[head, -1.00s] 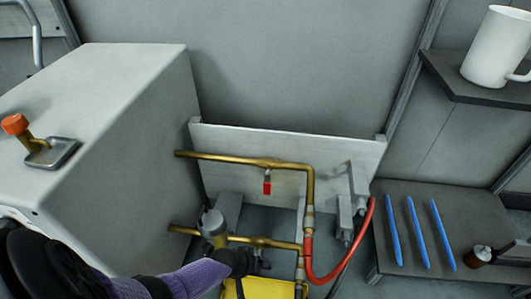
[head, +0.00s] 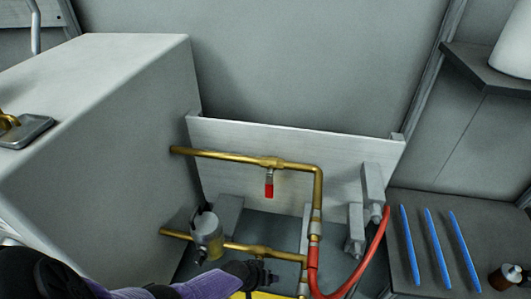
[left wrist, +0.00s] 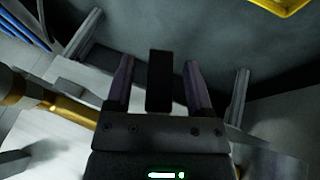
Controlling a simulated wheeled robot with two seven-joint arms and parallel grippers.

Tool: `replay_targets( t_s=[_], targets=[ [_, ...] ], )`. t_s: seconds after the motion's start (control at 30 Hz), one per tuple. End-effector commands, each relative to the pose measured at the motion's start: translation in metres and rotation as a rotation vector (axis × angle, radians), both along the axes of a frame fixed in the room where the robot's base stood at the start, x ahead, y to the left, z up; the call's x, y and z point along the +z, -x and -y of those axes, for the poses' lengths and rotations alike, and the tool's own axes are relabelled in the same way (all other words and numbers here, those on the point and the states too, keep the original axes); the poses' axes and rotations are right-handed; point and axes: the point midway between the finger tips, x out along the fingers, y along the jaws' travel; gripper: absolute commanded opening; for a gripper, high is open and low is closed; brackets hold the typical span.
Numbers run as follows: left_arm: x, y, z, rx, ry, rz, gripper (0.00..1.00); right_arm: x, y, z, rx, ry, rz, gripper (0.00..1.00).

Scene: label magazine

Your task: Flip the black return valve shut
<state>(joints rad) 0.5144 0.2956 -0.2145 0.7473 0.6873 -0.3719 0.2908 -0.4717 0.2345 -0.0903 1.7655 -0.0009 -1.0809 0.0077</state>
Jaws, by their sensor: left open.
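The lower brass pipe (head: 225,246) carries a valve body (head: 258,251) in the head view. My left gripper (head: 264,274) is just below that valve, at the end of the purple arm. In the left wrist view a black bar, seemingly the return valve's handle (left wrist: 159,82), stands between the two fingers of my left gripper (left wrist: 160,75). The fingers are open, with a visible gap on each side of the bar. In the head view the handle is mostly hidden by the gripper. My right gripper is not in view.
The upper brass pipe (head: 225,157) has a red-handled valve (head: 269,187) hanging down. A grey cylindrical part (head: 207,238) sits left of the gripper. A red hose (head: 377,245) curves at right. A yellow object (head: 270,296) lies below. Blue sticks (head: 437,245) rest on the right shelf.

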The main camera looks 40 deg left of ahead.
Motion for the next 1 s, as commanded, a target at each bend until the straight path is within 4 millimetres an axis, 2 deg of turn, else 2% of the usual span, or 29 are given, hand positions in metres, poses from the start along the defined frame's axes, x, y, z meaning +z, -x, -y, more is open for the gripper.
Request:
replay_targets(
  t_s=[0.33,0.63,1.0],
  targets=[
    [-0.0012,-0.0009,0.0002,0.0,0.0,0.0,0.66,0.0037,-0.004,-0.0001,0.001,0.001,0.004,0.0],
    [-0.0013,-0.0008,0.0002,0.0,0.0,0.0,0.02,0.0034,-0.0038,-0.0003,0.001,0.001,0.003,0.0],
    [-0.0014,-0.0006,0.0002,0.0,0.0,0.0,0.0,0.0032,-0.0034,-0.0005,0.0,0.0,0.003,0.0]
  ],
)
